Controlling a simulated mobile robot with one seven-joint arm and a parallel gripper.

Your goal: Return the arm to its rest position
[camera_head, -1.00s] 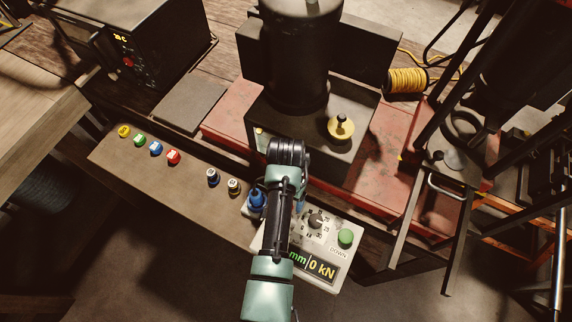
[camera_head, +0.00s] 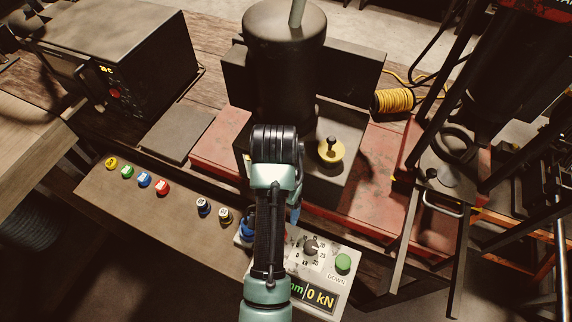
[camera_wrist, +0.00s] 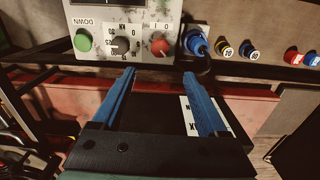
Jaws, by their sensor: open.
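My arm, teal and black, rises from the bottom of the head view and hides most of my gripper there. In the wrist view my gripper (camera_wrist: 158,73) shows two blue fingers spread apart with nothing between them. They are in front of the control box (camera_wrist: 74,14), which carries a green button (camera_wrist: 83,40), a black dial (camera_wrist: 122,46) and a red button (camera_wrist: 163,46). A blue object (camera_wrist: 196,42) stands beside the box, near the right fingertip in the picture. The control box also shows in the head view (camera_head: 343,246), partly covered by my arm.
The dark crimper (camera_head: 285,60) stands behind my arm, with a yellow-based knob (camera_head: 331,150) on its block. A tan board (camera_head: 130,205) at left holds several coloured dies. Dark metal frames (camera_head: 480,110) crowd the right side. A yellow cord spool (camera_head: 393,101) lies behind.

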